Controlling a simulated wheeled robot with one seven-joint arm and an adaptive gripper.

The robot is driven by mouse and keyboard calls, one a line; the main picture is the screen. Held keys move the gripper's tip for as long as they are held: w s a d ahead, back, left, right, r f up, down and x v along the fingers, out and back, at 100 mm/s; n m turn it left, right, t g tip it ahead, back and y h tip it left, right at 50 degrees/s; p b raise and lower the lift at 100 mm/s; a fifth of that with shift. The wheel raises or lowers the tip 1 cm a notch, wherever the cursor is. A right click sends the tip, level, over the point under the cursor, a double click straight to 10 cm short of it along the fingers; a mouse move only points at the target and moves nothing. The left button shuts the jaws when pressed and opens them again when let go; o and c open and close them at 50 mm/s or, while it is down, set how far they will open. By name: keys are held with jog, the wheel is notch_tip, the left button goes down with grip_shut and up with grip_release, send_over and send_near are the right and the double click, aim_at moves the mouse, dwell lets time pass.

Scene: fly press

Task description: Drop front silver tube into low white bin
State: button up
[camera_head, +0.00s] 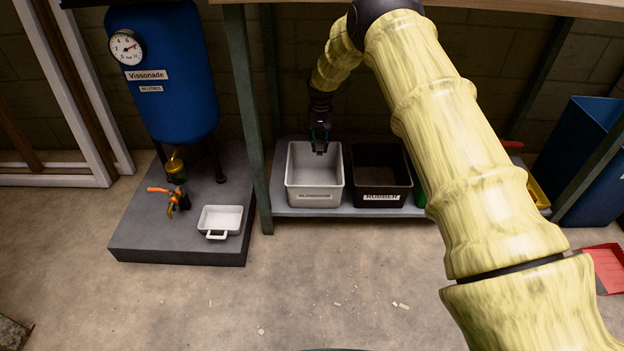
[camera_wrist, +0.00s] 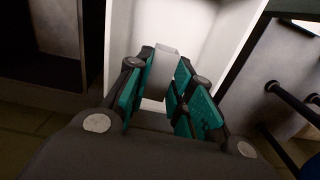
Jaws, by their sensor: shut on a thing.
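My gripper (camera_head: 319,143) is over the back part of the low white bin (camera_head: 302,172). In the wrist view, my gripper (camera_wrist: 168,92) has teal finger pads closed on the silver tube (camera_wrist: 167,64). The tube sticks out past the fingertips, and its lower part is hidden between the pads. The pale walls of the white bin (camera_wrist: 218,22) show behind the fingers in the wrist view. In the head view I cannot make out the tube.
A black bin labelled RUBBER (camera_head: 381,180) stands right of the white bin on the same low shelf (camera_head: 350,211). A table leg (camera_head: 250,120) rises just left of the white bin. A blue tank (camera_head: 163,75) and small white tray (camera_head: 221,219) are farther left.

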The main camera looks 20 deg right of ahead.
aim_at(320, 154)
jog(key=shift+f+b, duration=2.45)
jog(key=shift+f, duration=0.25)
jog(key=o, duration=1)
notch_tip(320, 154, up, 12)
jog(key=shift+r, duration=0.1)
